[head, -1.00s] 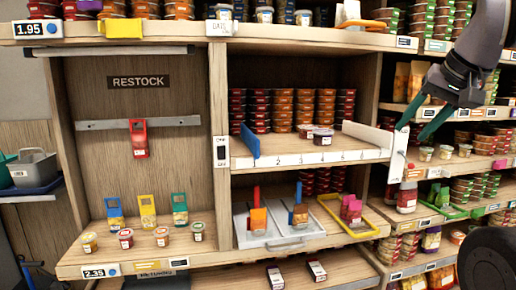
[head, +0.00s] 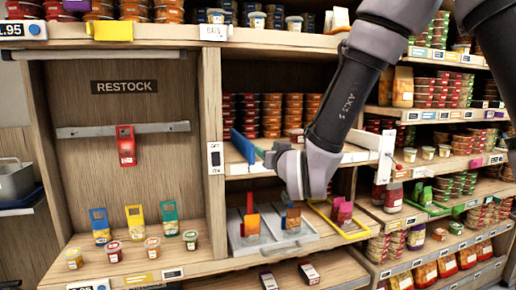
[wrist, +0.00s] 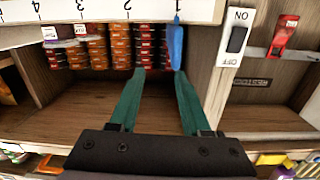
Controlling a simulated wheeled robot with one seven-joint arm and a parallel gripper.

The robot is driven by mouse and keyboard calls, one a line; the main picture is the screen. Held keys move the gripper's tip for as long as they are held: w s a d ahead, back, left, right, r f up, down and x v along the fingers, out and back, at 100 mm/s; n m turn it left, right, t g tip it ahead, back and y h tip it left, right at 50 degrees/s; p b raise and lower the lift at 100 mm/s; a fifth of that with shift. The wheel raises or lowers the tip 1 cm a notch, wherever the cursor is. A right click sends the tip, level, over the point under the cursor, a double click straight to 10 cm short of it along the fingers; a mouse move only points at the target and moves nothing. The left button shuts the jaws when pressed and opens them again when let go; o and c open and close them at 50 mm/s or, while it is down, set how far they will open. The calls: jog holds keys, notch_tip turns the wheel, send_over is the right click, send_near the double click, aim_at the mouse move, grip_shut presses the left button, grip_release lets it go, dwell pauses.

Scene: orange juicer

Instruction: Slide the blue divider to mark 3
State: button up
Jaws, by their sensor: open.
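The blue divider (head: 243,146) stands upright near the left end of the middle shelf. In the wrist view, which is upside down, the blue divider (wrist: 175,42) lines up with mark 1 on the white numbered strip (wrist: 105,12). Mark 3 (wrist: 80,14) is further left in that view. My gripper (wrist: 159,72) is open with nothing between its teal fingers. Its right fingertip in that view lies close to the divider's end; I cannot tell whether they touch. In the head view my gripper (head: 262,152) is just right of the divider, and my wrist hides much of the strip.
Stacked tubs (head: 272,115) stand behind the divider. A white end plate (head: 385,155) closes the strip's right end. A post with an on/off switch (head: 215,158) is left of the divider.

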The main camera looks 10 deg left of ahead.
aim_at(250, 147)
jog(key=shift+n+y, duration=0.3)
jog(key=shift+n, duration=0.2)
jog(key=x, duration=0.3)
jog(key=a+x, duration=0.1)
jog(key=x, duration=0.2)
jog(key=s+x, duration=0.1)
jog(key=x, duration=0.3)
jog(key=shift+a+f, duration=0.3)
jog(key=shift+a, duration=0.15)
grip_shut()
jog(key=shift+s, duration=0.1)
dwell(0.5)
